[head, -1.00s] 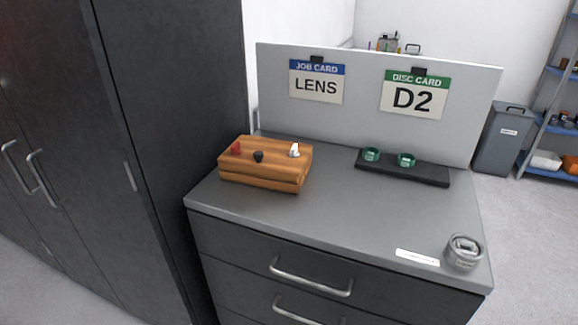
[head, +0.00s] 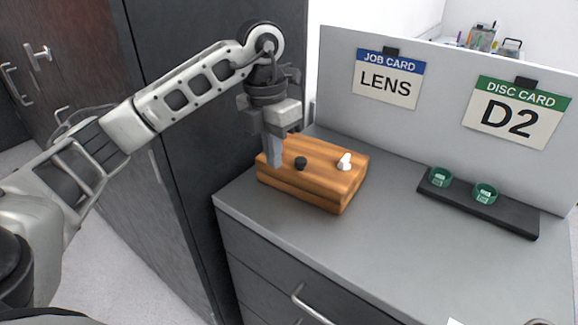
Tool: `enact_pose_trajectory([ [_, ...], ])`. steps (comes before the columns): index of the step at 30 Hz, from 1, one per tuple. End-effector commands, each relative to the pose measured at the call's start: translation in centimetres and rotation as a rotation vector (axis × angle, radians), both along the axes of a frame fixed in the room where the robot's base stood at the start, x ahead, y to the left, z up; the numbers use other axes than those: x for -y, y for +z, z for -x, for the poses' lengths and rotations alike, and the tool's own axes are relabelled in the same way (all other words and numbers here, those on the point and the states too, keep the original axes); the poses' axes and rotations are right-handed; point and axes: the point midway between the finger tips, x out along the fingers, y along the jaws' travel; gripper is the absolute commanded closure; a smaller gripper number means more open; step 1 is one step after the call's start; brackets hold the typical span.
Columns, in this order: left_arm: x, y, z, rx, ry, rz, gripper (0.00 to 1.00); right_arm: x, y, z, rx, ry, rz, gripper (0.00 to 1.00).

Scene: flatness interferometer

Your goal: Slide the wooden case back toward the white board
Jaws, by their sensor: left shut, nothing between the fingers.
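The wooden case (head: 325,187) sits on the grey cabinet top near its left side, with a gap behind it to the white board (head: 450,130). A black knob (head: 301,163) and a white knob (head: 345,161) stand on its lid. The red knob is hidden behind my gripper. My left gripper (head: 275,163) is shut and empty, pointing down at the left end of the case. Its fingers overlap the case in the picture; I cannot tell whether they touch it. My right gripper is not in view.
The board carries a LENS card (head: 388,80) and a D2 card (head: 515,112). A dark tall cabinet (head: 215,80) stands close on the left. The cabinet top's middle (head: 420,250) is clear.

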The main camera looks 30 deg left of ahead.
Motion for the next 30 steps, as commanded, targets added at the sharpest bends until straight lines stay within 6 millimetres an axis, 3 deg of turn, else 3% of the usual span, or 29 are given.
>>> enact_pose_trajectory([
  [1,-1.2,0.7,0.0,0.003,0.025,-0.046,1.0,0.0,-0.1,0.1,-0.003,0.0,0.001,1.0],
  [5,-2.2,0.4,0.1,0.0,0.047,-0.088,1.0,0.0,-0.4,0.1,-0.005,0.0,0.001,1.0],
  [9,-2.2,-1.9,0.1,-0.004,0.044,-0.085,1.0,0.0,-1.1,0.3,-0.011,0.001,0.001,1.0],
  [20,-2.1,-9.1,0.2,-0.004,0.043,-0.084,1.0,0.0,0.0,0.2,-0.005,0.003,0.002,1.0],
  [24,-1.6,-8.5,-2.4,0.004,0.045,-0.081,1.0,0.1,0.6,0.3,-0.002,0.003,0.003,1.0],
  [30,-1.5,-8.7,-3.7,0.003,0.044,-0.084,1.0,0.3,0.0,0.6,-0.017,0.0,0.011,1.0],
])
